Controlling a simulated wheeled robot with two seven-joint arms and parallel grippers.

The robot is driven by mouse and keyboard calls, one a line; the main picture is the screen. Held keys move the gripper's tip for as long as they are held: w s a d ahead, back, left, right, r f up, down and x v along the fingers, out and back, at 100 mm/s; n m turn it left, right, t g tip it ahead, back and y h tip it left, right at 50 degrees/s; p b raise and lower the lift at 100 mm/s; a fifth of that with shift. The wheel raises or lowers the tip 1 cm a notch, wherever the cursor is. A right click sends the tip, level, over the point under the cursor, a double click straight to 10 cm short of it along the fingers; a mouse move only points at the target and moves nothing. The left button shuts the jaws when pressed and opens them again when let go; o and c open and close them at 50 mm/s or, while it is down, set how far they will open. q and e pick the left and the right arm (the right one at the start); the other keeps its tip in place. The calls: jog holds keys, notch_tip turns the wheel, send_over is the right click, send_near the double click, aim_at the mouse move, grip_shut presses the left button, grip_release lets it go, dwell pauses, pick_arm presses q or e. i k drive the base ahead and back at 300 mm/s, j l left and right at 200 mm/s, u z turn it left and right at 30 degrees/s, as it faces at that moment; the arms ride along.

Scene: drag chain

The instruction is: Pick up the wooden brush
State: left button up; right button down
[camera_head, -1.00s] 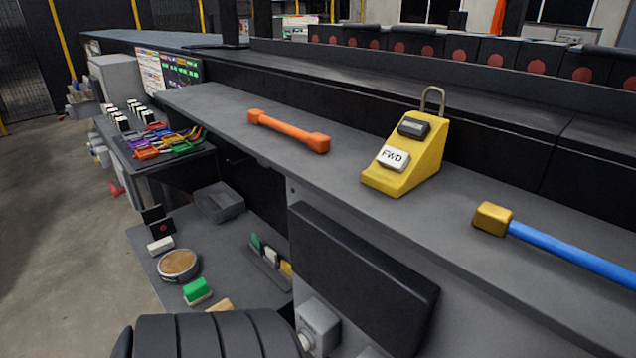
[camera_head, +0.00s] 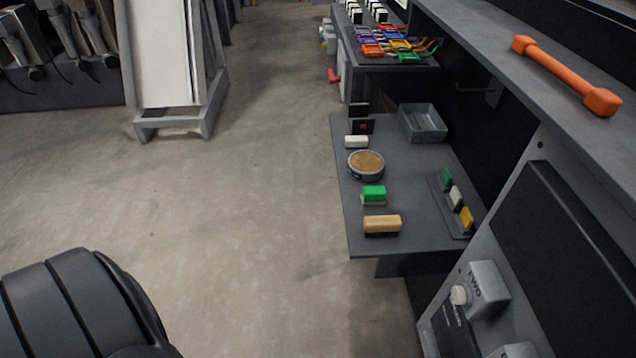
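The wooden brush (camera_head: 382,223) has a light tan block with dark bristles under it. It lies on the low grey shelf (camera_head: 362,240), near the shelf's front edge. A green-topped brush (camera_head: 374,194) lies just behind it, apart from it. Neither of my grippers is in the picture. A black ribbed part of mine fills the lower left corner, well apart from the brush.
A round tin (camera_head: 366,165), a white block (camera_head: 356,141), a grey tray (camera_head: 424,122) and a rack (camera_head: 456,203) with coloured pieces share the shelf. The upper counter (camera_head: 560,110) with an orange bar (camera_head: 566,75) overhangs at right.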

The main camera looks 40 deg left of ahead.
aim_at(372, 225)
jog(key=u, duration=0.7)
jog(key=z, duration=4.3)
jog(key=u, duration=4.3)
jog(key=i+j+z, duration=0.3)
jog(key=j, duration=0.25)
jog(key=j+z, duration=0.15)
jog(key=i+j, duration=0.05)
jog(key=j, duration=0.05)
